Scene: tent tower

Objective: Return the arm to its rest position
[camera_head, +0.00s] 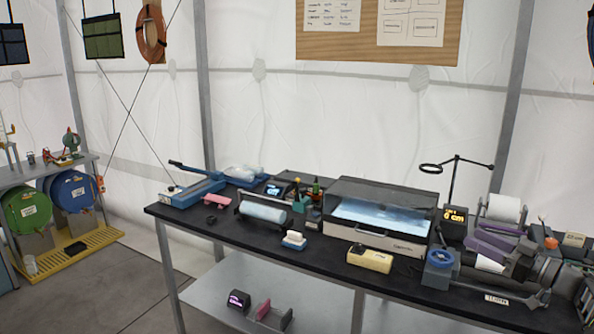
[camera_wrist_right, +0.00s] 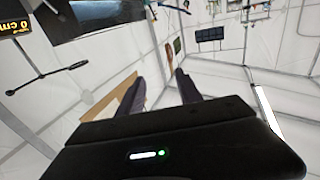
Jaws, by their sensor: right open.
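My right gripper (camera_head: 483,238) is above the right part of the black table in the head view, with its grey arm coming in from the lower right. Its purple-grey fingers point left, near the digital display and a white roll. In the right wrist view the two fingers of my right gripper (camera_wrist_right: 160,88) stand apart with nothing between them. The gripper's dark body fills the bottom of that view. I cannot tell exactly how high it is above the table. My left gripper and arm are not in view.
A shelf with drums (camera_head: 28,207) stands left. Floor between is free.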

